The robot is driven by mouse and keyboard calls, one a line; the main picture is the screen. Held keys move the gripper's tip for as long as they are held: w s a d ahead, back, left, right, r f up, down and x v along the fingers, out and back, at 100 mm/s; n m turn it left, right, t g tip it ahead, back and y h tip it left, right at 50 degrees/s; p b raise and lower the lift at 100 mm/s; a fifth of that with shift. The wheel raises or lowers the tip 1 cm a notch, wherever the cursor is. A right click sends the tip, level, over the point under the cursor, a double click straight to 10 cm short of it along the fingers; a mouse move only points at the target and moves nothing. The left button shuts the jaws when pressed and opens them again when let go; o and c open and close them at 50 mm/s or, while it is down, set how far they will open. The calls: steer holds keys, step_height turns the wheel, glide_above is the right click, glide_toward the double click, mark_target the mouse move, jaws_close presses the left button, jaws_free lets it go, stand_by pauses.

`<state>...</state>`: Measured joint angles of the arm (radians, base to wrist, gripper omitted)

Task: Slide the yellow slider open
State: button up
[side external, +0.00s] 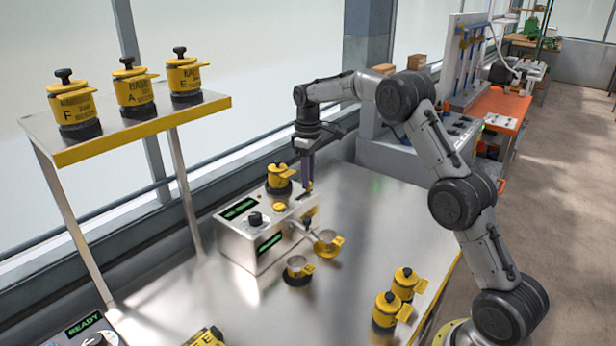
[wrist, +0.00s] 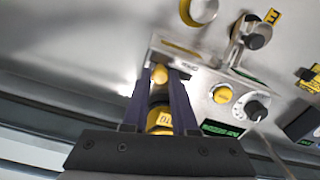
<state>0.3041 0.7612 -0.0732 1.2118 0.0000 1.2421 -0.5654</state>
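The yellow slider (wrist: 159,73) shows in the wrist view as a small yellow knob at the edge of the silver seeder machine (wrist: 200,78). My gripper (wrist: 160,76) points down at it, with its two dark fingers apart, one on either side of the knob. I cannot tell whether they touch it. In the side external view, my gripper (side external: 308,186) is at the right end of the top of the machine (side external: 238,245), and the fingers hide most of the slider (side external: 310,184). A yellow canister (side external: 279,179) stands on the machine beside the fingers.
The machine carries a yellow button (side external: 279,206), a black dial (side external: 255,219) and green displays. Yellow canisters (side external: 388,310) stand at the front right. A raised shelf (side external: 150,128) with three canisters is at the left.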

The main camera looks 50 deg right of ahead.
mark_target(299, 198)
jaws_close()
stand_by(0.9)
steer(key=shift+a, duration=2.05)
steer(key=o, duration=0.7)
jaws_free()
steer(key=shift+d+r, duration=0.1)
step_height(299, 198, up, 14)
steer(key=shift+f, duration=0.15)
